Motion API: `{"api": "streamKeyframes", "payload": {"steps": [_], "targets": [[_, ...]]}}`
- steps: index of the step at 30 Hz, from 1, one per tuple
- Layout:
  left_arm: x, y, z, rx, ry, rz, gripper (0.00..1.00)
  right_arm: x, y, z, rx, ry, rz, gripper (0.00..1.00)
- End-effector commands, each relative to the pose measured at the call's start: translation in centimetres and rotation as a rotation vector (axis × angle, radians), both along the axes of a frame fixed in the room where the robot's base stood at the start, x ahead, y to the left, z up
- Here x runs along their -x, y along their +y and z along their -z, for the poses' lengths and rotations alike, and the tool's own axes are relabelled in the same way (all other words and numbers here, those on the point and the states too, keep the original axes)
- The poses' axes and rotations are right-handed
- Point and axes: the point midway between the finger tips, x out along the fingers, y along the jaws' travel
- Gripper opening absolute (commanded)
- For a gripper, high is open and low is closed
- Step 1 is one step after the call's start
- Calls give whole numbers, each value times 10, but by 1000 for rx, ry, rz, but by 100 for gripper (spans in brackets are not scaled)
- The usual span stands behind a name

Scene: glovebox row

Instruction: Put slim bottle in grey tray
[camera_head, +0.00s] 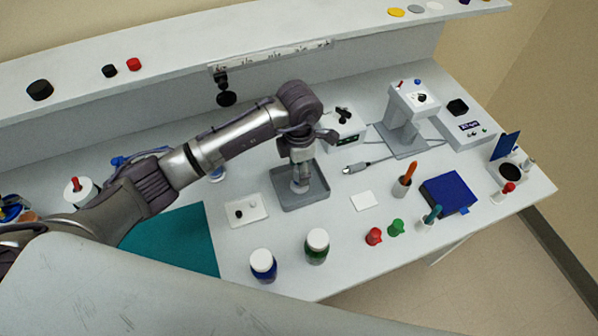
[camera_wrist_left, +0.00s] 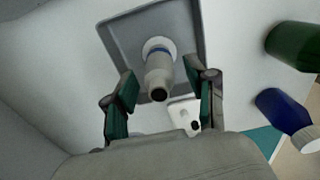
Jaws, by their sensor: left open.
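The grey tray (camera_head: 318,196) lies flat near the middle of the bench, and it also fills the upper middle of the left wrist view (camera_wrist_left: 122,32). The slim bottle (camera_wrist_left: 158,72), pale with a blue band and a dark top, stands upright on the tray floor. In the head view its lower part (camera_head: 299,186) shows beneath my left gripper (camera_head: 299,160). In the left wrist view my left gripper (camera_wrist_left: 163,88) is open, its two fingers apart on either side of the bottle with visible gaps. My right gripper is not in view.
A white plate (camera_head: 246,211) lies left of the tray. A blue bottle (camera_head: 263,266) and a green bottle (camera_head: 317,247) with white caps stand in front. A teal mat (camera_head: 180,243) is at left, a device box (camera_head: 344,132) behind, and a white square (camera_head: 364,201) at right.

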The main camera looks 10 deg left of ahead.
Motion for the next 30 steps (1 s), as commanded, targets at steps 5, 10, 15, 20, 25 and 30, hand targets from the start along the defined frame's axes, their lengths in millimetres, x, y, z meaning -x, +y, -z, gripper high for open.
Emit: {"api": "streamKeyframes", "payload": {"steps": [5,10,15,20,25,30], "targets": [[-2,0,-37,0,-9,1,56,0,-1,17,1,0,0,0],[-1,0,-72,0,-6,0,56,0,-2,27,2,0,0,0],[0,0,-93,0,-2,-1,56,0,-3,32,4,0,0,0],[0,0,-101,-1,-1,-1,56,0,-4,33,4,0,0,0],[0,0,-101,0,0,-1,56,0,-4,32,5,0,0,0],[0,0,-101,0,0,-1,56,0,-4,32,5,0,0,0]]}}
